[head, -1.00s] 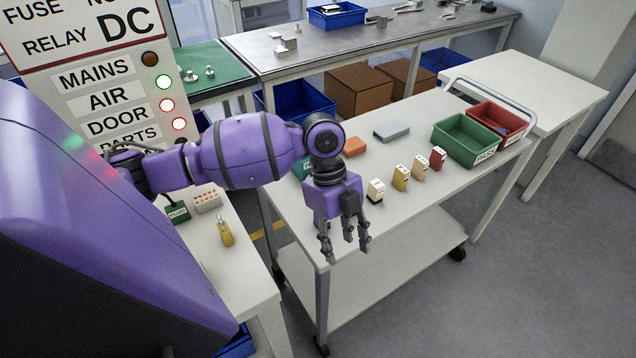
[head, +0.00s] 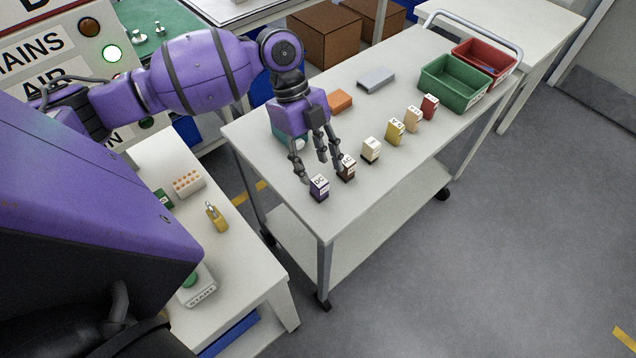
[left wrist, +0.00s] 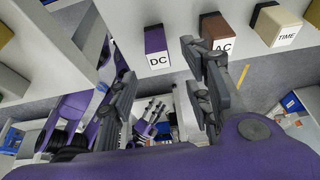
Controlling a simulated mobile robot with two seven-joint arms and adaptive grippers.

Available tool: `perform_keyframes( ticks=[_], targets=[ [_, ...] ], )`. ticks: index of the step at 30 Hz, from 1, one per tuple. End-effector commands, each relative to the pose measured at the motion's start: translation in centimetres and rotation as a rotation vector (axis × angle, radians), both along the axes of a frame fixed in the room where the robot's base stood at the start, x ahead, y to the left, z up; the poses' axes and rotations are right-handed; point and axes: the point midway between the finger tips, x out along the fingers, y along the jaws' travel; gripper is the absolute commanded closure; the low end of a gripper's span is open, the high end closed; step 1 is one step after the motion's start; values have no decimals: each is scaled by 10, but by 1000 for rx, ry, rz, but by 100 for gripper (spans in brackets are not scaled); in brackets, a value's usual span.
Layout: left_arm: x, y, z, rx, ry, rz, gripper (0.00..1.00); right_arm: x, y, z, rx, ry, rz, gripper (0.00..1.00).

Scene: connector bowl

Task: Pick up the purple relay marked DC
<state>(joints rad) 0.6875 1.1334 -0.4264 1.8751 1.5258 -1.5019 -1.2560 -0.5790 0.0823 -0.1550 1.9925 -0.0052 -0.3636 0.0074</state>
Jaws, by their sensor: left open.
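The purple relay marked DC (head: 318,188) stands upright near the front left corner of the cart top (head: 255,140). In the left wrist view the relay (left wrist: 156,42) shows its white DC label, in the space between the fingers. My left gripper (head: 321,171) points down with fingers spread, empty, just behind and above the relay; I cannot tell whether a finger touches it. The brown relay marked AC (head: 348,170) stands close to its right, partly behind a finger; it also shows in the left wrist view (left wrist: 219,32).
A cream TIME relay (head: 370,150) and yellow (head: 395,132), peach (head: 413,119) and red (head: 430,106) ones continue the row. A green bin (head: 452,85) and red bin (head: 488,62) stand at the far right. An orange block (head: 340,100) and grey part (head: 376,80) lie behind.

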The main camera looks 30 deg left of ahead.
Motion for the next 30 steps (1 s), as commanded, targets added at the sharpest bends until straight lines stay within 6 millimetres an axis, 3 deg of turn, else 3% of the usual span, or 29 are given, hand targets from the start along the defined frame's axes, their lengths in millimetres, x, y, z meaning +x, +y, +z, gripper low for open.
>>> perform_keyframes(
  ticks=[11, 18, 28, 30],
  targets=[
    [-3, -7, -47, 1, -1, 0, 55, 0, 2, 2, 3, 2, 3, 60],
    [-3, -8, -50, 0, -2, 1, 55, 0, 4, 1, 6, 3, 0, 60],
    [-3, -8, -50, 1, -2, 1, 97, 1, 5, 1, 9, 2, -1, 60],
    [-3, -8, -50, 1, -2, 1, 100, 1, 5, 1, 9, 2, -1, 60]
  ],
)
